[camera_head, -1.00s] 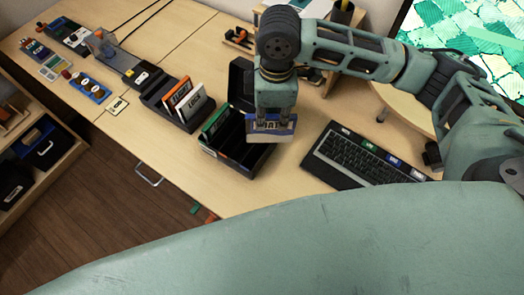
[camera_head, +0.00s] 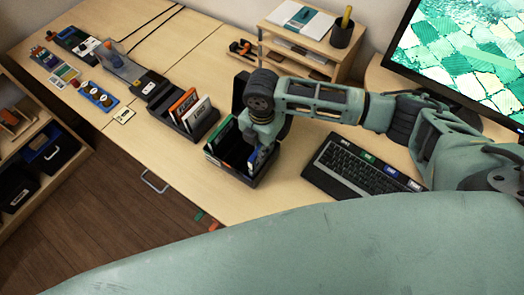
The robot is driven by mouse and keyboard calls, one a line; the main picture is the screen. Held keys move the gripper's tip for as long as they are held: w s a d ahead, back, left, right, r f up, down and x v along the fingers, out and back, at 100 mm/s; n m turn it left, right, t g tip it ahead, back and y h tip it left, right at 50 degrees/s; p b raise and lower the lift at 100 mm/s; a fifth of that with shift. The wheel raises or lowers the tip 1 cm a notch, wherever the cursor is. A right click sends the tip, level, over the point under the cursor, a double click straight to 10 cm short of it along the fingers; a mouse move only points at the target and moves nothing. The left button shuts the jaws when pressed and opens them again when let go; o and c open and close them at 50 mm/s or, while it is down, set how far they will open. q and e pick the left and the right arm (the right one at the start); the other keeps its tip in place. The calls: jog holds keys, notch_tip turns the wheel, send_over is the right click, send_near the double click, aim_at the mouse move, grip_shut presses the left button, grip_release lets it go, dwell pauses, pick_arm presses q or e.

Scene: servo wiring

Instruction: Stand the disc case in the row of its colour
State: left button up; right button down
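The blue and white disc case (camera_head: 257,160) stands in the right-hand part of a black divided rack (camera_head: 234,176) on the desk. I see it nearly edge-on. My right gripper (camera_head: 259,147) reaches down over it, with its fingers at the case's upper part and partly hidden by the wrist. It appears still closed on the case. A green-edged case (camera_head: 222,136) stands in the left row of the same rack. The middle of the rack looks empty, partly hidden. My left gripper is not in view.
A second black rack (camera_head: 176,118) holds an orange case (camera_head: 183,103) and a white case (camera_head: 197,112) to the left. A keyboard (camera_head: 354,168) lies close on the right. A wooden shelf (camera_head: 299,55) with a pen cup (camera_head: 342,33) stands behind. Small boards line the far left.

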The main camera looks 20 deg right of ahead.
notch_tip(320, 180, down, 3)
jog(key=shift+f+p, duration=0.15)
jog(key=shift+p, duration=0.2)
jog(key=shift+f, duration=0.25)
jog(key=shift+f, duration=0.15)
jog(key=c, duration=1.8)
grip_release()
jog(key=shift+o, duration=0.2)
